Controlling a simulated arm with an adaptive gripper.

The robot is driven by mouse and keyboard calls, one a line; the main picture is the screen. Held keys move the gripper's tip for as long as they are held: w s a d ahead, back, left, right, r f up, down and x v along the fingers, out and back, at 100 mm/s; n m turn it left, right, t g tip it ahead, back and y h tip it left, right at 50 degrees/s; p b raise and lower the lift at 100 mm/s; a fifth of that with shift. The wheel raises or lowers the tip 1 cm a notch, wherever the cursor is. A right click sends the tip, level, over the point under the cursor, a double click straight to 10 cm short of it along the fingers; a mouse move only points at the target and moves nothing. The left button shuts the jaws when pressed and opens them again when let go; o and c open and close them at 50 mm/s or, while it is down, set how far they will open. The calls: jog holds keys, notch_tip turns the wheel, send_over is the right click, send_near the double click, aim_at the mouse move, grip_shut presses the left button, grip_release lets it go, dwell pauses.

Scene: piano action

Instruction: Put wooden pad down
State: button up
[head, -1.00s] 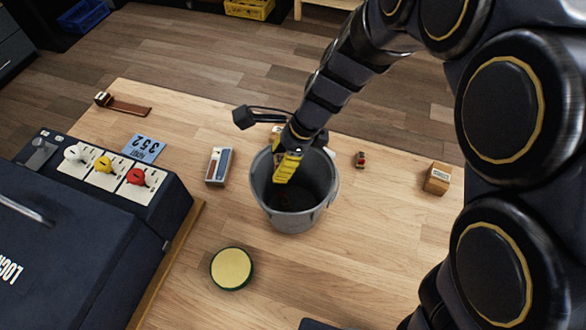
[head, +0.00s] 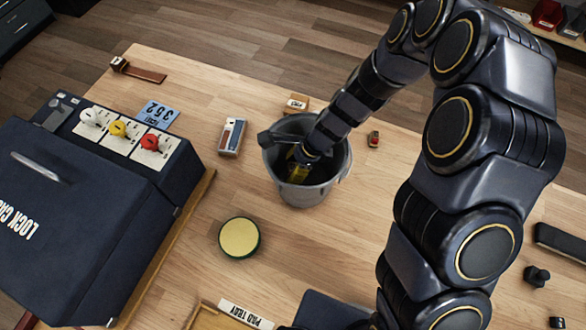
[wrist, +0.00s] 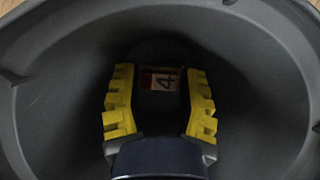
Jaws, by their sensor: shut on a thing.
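My gripper (head: 299,172) reaches down inside the grey bucket (head: 303,195). In the wrist view its yellow fingers (wrist: 159,88) stand either side of a small piece with a pale label marked 4 and a reddish edge (wrist: 163,80). The gripper is shut on this piece, which seems to be the wooden pad; most of it is in shadow. The bucket's dark inner wall (wrist: 50,95) surrounds the fingers. I cannot tell whether the pad touches the bottom. A tray labelled PAD TRAY (head: 246,314) is partly in view at the lower edge.
A dark lock case (head: 75,190) with white, yellow and red knobs stands at left. A round yellow-topped tin (head: 239,237), a small box (head: 232,136), a blue 352 card (head: 158,111) and a small red item (head: 373,139) lie around the bucket. Bare wood separates bucket and tin.

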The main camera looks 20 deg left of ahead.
jog(key=shift+f, duration=1.05)
jog(key=shift+f, duration=0.6)
jog(key=o, duration=0.4)
jog(key=shift+o, duration=0.2)
jog(key=v, duration=1.3)
jog(key=shift+r, duration=0.2)
